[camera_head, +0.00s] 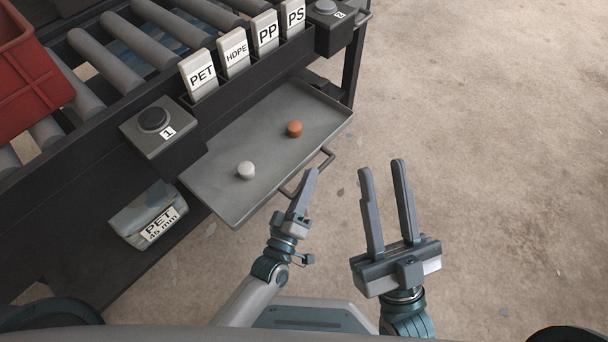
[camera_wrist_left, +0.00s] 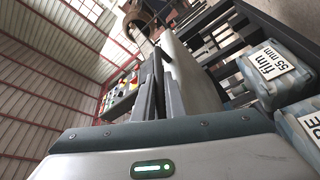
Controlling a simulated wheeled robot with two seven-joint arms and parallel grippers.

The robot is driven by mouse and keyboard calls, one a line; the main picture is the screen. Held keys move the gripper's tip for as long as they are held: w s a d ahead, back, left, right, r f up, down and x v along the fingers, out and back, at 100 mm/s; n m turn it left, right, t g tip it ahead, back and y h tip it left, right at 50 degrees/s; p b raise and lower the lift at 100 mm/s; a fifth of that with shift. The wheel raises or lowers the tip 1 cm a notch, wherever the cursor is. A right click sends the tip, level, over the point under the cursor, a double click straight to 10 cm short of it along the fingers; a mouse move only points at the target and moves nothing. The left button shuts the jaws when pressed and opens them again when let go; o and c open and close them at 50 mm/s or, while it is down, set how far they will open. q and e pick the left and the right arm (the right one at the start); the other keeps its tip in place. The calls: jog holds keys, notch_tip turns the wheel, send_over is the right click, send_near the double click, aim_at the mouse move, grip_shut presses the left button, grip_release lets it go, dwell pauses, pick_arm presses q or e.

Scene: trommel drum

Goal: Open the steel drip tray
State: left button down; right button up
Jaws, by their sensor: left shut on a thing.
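The steel drip tray (camera_head: 215,183) is a flat grey tray that sticks out from under the roller conveyor frame. A white cap (camera_head: 246,170) and an orange-brown cap (camera_head: 295,128) lie in it. A bar handle (camera_head: 327,157) runs along its front edge. My left gripper (camera_head: 311,173) is at the handle and shut on it; the finger covers part of the bar. In the left wrist view the fingers (camera_wrist_left: 157,85) are close together, and the grip point is hard to see. My right gripper (camera_head: 381,165) is open and empty, to the right of the tray.
Signs PET (camera_head: 201,75), HDPE, PP and PS stand above the tray. Button box 1 (camera_head: 160,130) is left, button box 2 (camera_head: 333,22) at the far end. A PET 45 mm bale (camera_head: 149,214) sits low at left. A red crate (camera_head: 30,72) is on the rollers. The floor at right is clear.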

pick_arm(q)
jog(key=c, duration=1.8)
grip_release()
jog(key=shift+s, duration=0.1)
